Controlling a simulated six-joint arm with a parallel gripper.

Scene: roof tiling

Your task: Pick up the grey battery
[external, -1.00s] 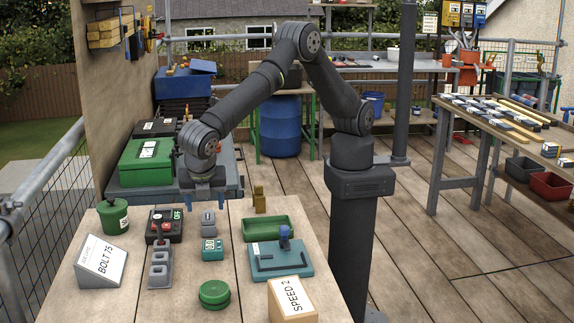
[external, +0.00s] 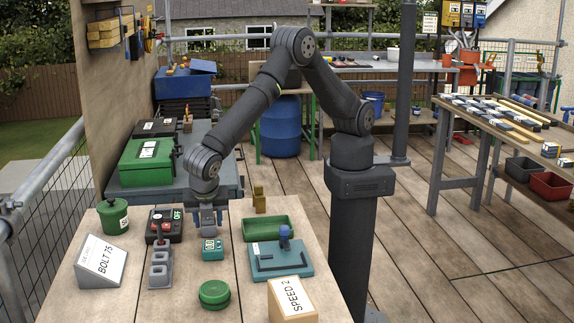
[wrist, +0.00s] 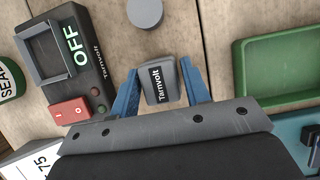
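The grey battery (wrist: 161,82), labelled "Tarnvolt", stands out in the wrist view, between the two blue fingers of my gripper (wrist: 160,74). The fingers lie on its left and right sides with slight gaps, so they look open around it rather than clamped. In the external view my gripper (external: 207,222) points down at the bench, over the battery's spot, and mostly hides the battery.
A black Tarnvolt unit (wrist: 68,62) with an OFF mark, an empty recess and a red switch stands left. A green tray (external: 270,229) is right. A teal box (external: 212,249) and a grey slotted block (external: 160,267) sit nearer the front.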

